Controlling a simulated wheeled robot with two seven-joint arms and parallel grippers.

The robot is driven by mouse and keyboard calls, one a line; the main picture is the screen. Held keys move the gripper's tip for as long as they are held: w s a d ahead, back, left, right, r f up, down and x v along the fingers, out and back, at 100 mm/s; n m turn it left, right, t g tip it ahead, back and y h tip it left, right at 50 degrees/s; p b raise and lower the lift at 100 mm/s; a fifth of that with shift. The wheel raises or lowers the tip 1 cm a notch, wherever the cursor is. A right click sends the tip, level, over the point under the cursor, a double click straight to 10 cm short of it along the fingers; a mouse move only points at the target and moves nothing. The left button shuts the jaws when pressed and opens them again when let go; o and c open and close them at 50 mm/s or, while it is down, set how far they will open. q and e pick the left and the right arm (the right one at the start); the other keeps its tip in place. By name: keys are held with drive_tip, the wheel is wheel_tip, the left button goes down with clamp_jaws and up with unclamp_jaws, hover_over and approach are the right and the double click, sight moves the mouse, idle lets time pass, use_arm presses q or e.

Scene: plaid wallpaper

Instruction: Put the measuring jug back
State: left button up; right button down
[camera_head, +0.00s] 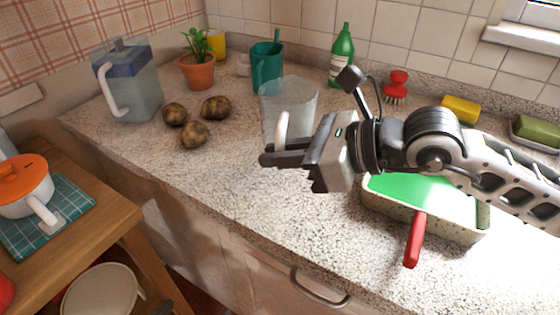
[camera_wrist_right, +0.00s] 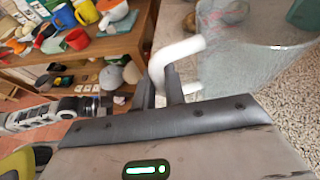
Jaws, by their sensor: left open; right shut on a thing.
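A clear measuring jug (camera_head: 292,98) with a white handle stands upright over the middle of the counter. My right gripper (camera_head: 272,156) is shut on its handle. In the right wrist view the jug (camera_wrist_right: 245,65) is at the upper right, and the right gripper's fingers (camera_wrist_right: 162,88) close on the white handle. I cannot tell whether the jug's base touches the counter, as the gripper hides part of it. My left gripper (camera_wrist_right: 108,103) is small in the right wrist view, in front of the wooden shelving, with nothing seen in it. It is outside the head view.
Speckled counter (camera_head: 235,180) is clear in front.

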drive_tip(key=shift+w+f, duration=0.5)
drive_tip(key=shift+f, duration=0.05)
wheel_tip(320, 180, down, 3)
drive_tip(key=shift+w+f+p, duration=0.1)
drive_tip(key=shift+w+p, duration=0.05)
drive_tip(key=shift+p, duration=0.15)
drive_tip(key=shift+f+b, duration=0.35)
drive_tip(key=c, duration=1.5)
unclamp_jaws()
drive_tip(key=shift+o, duration=0.2)
drive_tip(key=shift+r, duration=0.15)
